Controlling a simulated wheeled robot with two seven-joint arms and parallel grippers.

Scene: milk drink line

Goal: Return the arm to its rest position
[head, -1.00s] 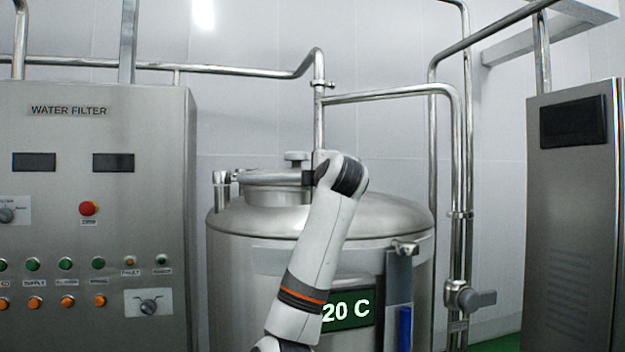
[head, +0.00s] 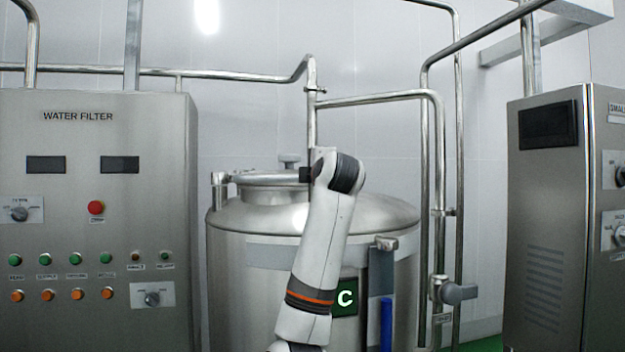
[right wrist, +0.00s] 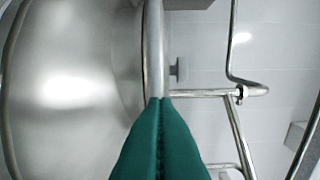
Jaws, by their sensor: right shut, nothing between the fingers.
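My white arm (head: 325,235) with an orange ring rises in the middle of the head view, in front of a steel tank (head: 240,222). Its black upper joint is level with the tank's lid. No gripper fingers can be made out in the head view. In the right wrist view my right gripper (right wrist: 161,101) shows as two green fingers pressed together with nothing between them. A steel pipe lies behind their tips in that picture, and the rounded tank wall (right wrist: 70,120) fills the left. I cannot tell whether anything touches. My left gripper is not in view.
A water filter cabinet (head: 90,218) with buttons and knobs stands at the left. Another steel cabinet (head: 545,225) stands at the right. Vertical pipes (head: 440,175) and a valve (head: 455,292) are right of the tank. A display (head: 345,298) is partly covered by my arm.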

